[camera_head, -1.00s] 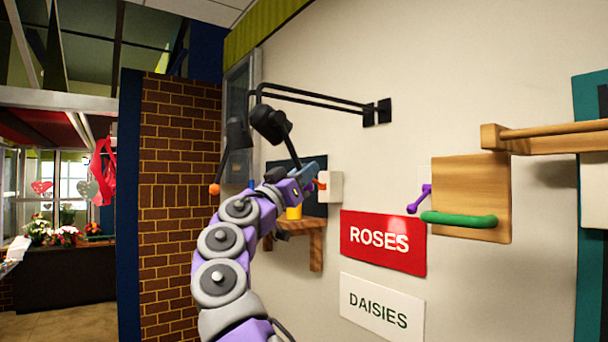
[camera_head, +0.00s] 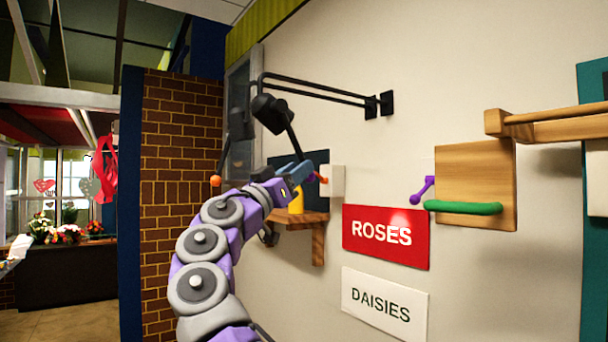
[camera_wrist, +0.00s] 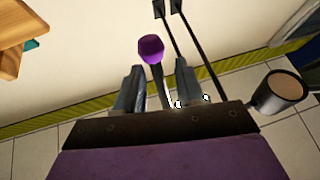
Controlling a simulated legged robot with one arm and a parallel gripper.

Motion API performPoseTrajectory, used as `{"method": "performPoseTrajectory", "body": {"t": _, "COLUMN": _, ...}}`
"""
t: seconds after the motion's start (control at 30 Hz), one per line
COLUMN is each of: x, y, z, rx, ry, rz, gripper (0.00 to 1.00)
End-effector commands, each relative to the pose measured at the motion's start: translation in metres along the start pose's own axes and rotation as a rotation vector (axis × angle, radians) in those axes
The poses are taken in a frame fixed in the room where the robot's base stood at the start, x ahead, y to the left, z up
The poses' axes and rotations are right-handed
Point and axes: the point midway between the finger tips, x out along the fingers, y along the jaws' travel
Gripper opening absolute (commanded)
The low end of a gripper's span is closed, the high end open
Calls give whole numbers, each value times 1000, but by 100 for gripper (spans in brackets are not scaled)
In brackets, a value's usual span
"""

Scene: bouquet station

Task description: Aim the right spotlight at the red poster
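Two black spotlights hang from a wall bracket in the head view. The right spotlight (camera_head: 269,112) has a thin black handle running down to my gripper (camera_head: 306,171). The left spotlight (camera_head: 240,124) has an orange knob at its handle's end. In the wrist view, a purple knob (camera_wrist: 151,49) on a dark stick stands between the fingers of my gripper (camera_wrist: 159,85). The fingers are apart, with gaps beside the stick; the head view hides this knob. The red poster (camera_head: 386,237), reading ROSES, is on the wall, lower right of my gripper.
A wooden shelf (camera_head: 300,221) juts out below. A white DAISIES poster (camera_head: 384,303) hangs under the red one. A wooden panel (camera_head: 475,186) with a green bar is farther right.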

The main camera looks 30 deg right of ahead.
Motion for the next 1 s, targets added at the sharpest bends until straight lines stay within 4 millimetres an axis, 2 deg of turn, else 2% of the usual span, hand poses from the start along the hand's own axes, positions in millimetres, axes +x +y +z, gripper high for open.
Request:
{"method": "performPoseTrajectory", "body": {"t": 0.03, "x": -13, "y": 1, "z": 1, "rx": -1, "ry": 5, "rz": 2, "gripper": 38}}
{"method": "performPoseTrajectory", "body": {"t": 0.2, "x": -44, "y": 0, "z": 2, "rx": 0, "ry": 3, "rz": 3, "gripper": 38}}
{"method": "performPoseTrajectory", "body": {"t": 0.6, "x": -109, "y": -1, "z": 1, "rx": -1, "ry": 2, "rz": 0, "gripper": 38}}
{"method": "performPoseTrajectory", "body": {"t": 0.8, "x": -128, "y": -1, "z": -1, "rx": 3, "ry": 2, "rz": -1, "gripper": 38}}
{"method": "performPoseTrajectory", "body": {"t": 1.0, "x": -132, "y": -2, "z": 1, "rx": 2, "ry": 0, "rz": 1, "gripper": 38}}
